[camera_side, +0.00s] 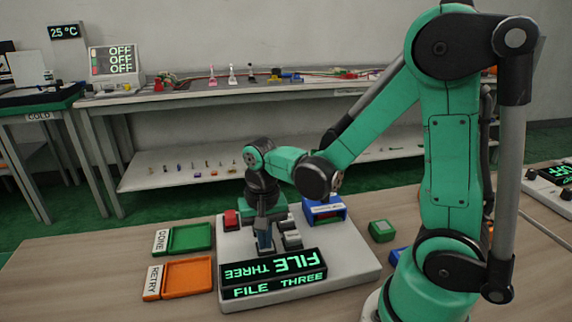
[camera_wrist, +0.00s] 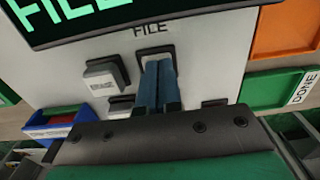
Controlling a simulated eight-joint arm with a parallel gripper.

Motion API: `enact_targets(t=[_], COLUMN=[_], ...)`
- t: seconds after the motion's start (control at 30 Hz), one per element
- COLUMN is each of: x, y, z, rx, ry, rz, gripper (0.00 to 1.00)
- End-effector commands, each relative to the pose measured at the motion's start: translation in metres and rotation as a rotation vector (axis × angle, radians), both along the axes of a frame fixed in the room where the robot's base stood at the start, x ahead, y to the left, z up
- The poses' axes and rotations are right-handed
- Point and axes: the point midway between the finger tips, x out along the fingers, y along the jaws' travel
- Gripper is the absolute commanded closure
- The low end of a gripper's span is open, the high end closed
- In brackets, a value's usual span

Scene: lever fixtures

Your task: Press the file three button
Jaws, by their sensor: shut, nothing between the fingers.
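A white panel (camera_side: 345,252) on the table carries a black display (camera_side: 275,272) with green text reading FILE THREE on its top and front faces. My gripper (camera_side: 264,248) points down at the panel just behind the display. In the wrist view its two blue fingers (camera_wrist: 159,68) are together, with nothing between them. Their tips are at a dark-framed button (camera_wrist: 155,51) below a printed FILE label; the fingers cover most of it. I cannot tell whether they touch it or how far it is pressed. A grey button (camera_wrist: 105,77) sits beside the fingers.
A red button (camera_side: 231,219) and a blue bin (camera_side: 326,217) are at the panel's back. A green DONE tray (camera_side: 190,238) and an orange RETRY tray (camera_side: 188,277) lie to the left. A green block (camera_side: 381,230) stands right of the panel.

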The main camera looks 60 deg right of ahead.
Motion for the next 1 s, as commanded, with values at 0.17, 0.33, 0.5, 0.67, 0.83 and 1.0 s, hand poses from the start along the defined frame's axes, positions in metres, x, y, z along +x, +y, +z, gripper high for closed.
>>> enact_targets(t=[0.17,0.33,0.5,0.67,0.83,1.0], x=[-0.001,-0.001,-0.001,0.0,0.0,0.0], y=[0.0,0.0,0.0,0.0,0.0,0.0], z=[0.002,0.018,0.045,0.072,0.101,0.125], rx=[0.0,0.0,0.0,-0.001,-0.001,-0.001], ry=[0.0,0.0,-0.001,-0.001,-0.001,-0.001], rz=[-0.001,-0.001,0.0,0.0,0.0,0.0], gripper=[1.0,1.0,1.0,1.0,1.0,1.0])
